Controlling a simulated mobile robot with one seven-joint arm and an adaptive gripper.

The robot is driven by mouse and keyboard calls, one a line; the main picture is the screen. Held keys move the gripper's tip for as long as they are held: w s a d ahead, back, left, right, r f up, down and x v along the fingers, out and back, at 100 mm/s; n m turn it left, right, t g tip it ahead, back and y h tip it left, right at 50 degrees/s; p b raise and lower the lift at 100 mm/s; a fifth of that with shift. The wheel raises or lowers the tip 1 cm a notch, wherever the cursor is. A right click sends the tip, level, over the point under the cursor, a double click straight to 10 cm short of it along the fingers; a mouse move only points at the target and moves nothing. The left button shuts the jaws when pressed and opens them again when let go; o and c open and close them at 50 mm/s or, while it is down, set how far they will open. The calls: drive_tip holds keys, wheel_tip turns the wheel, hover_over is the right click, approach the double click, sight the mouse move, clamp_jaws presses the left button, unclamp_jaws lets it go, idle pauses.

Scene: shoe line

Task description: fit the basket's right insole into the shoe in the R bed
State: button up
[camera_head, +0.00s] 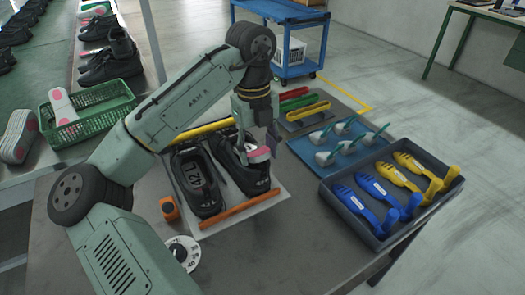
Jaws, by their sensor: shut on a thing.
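Two black shoes stand side by side on a light board between a yellow bar and an orange bar. The left one (197,183) has white marks showing inside it. My gripper (262,148) is over the opening of the right one (252,180), pointing down. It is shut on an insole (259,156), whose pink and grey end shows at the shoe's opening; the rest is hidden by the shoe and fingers. I cannot tell how far in it is. I can read no bed letters. The green basket (92,112) at the left holds a pale insole with pink (62,105).
An orange block (169,208) and a white dial (183,253) are near the board. Right of it are teal-handled tools (345,140) and a dark tray (362,222) with blue and yellow shoe forms. More insoles (17,137) lie left of the basket.

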sight(253, 150)
drive_tip(key=shift+w+a+f, duration=0.25)
drive_tip(key=shift+w+a, duration=0.05)
drive_tip(key=shift+w, duration=0.2)
drive_tip(key=shift+w+a+f, duration=0.2)
drive_tip(key=shift+w+a, duration=0.1)
drive_tip(key=shift+w, duration=0.15)
drive_tip(key=shift+w+a+f, duration=0.1)
drive_tip(key=shift+f, duration=0.2)
drive_tip(key=shift+f+t+y+b, duration=0.4)
drive_tip(key=shift+f+t+b, duration=0.3)
drive_tip(key=shift+b, duration=0.3)
drive_tip(key=o, duration=1.1)
drive_tip(key=shift+o, duration=0.2)
drive_tip(key=shift+r, duration=0.1)
drive_tip(key=shift+r+p, duration=1.4)
drive_tip(key=shift+p, duration=0.7)
